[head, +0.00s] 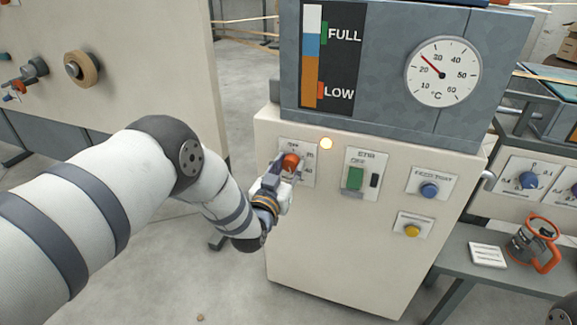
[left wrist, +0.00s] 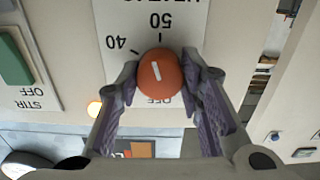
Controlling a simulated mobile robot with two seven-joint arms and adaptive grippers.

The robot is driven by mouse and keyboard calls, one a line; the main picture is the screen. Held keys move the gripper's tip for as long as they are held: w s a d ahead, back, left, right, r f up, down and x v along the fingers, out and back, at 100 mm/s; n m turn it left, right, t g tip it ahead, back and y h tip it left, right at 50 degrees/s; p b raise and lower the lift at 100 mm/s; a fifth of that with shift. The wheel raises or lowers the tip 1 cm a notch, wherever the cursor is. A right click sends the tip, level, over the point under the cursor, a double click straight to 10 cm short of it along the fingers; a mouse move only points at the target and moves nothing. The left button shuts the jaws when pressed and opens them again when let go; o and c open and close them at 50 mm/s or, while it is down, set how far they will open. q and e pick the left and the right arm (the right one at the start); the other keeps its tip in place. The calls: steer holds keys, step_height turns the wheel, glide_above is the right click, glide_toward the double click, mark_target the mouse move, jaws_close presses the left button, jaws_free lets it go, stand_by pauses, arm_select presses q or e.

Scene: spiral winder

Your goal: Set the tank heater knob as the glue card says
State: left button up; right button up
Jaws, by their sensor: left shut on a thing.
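The tank heater knob (head: 290,161) is round and orange-red on a white plate at the upper left of the cream cabinet. My left gripper (head: 284,178) is at it, with one finger on each side, shut on it. The left wrist view shows the knob (left wrist: 160,76) upside down between the fingers, with a short white mark on its face. The labels 40, 50 and OFF show around it; the mark tilts, and I cannot tell its exact setting. A white card (head: 488,254) with unreadable lines lies on the right bench; I cannot tell whether it is the glue card.
A lit lamp (head: 326,144) is right of the knob. A green stir switch (head: 355,178), a blue button (head: 429,190) and a yellow button (head: 412,231) are further right. The tank's dial (head: 443,71) is above. An orange-handled jug (head: 535,242) stands on the bench.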

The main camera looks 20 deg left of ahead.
arm_select(q)
steer(key=shift+m, duration=1.5)
steer(key=o, duration=1.2)
steer(key=shift+c, duration=0.2)
steer(key=s, duration=1.2)
steer(key=shift+a, duration=0.2)
